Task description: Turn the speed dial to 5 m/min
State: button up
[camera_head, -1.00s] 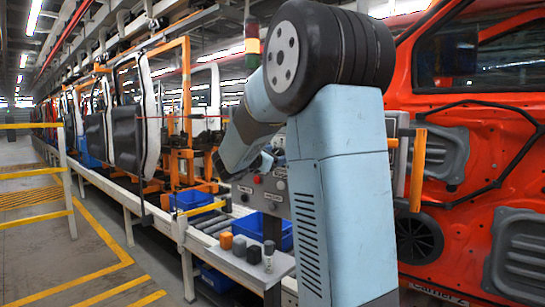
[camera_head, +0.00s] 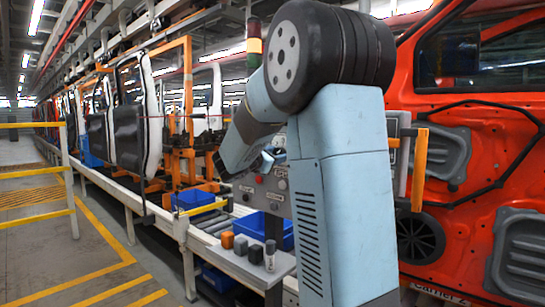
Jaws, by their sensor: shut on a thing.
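The grey control panel (camera_head: 247,188) stands beside the line, partly covered by my arm. A red button (camera_head: 260,180) and small pale labels or controls show on its visible part. I cannot make out the speed dial or its setting; it is hidden or too small to tell. My forearm reaches down to the left, and my pale blue wrist (camera_head: 262,162) bends back toward the panel. My gripper's fingers are hidden behind my own arm, so their contact with the dial cannot be seen.
A shelf (camera_head: 232,260) in front holds an orange block, a dark block and small cylinders. Blue bins (camera_head: 252,226) sit behind it. A red door (camera_head: 460,250) with an orange handle (camera_head: 420,170) nearby fills the right. Other doors hang along the line; the yellow-marked floor at left is clear.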

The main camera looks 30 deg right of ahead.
jog(key=m, duration=0.5)
jog(key=shift+d, duration=0.35)
jog(key=shift+s+f+m+g+h, duration=0.15)
jog(key=shift+m+h, duration=0.1)
jog(key=shift+m, duration=0.9)
jog(key=shift+w+m+g+h, duration=0.15)
jog(key=shift+m+h, duration=0.1)
jog(key=shift+m, duration=0.9)
jog(key=shift+s, duration=0.1)
jog(key=o, duration=1)
jog(key=shift+a, duration=0.1)
jog(key=shift+o, duration=0.2)
jog(key=shift+a, duration=0.15)
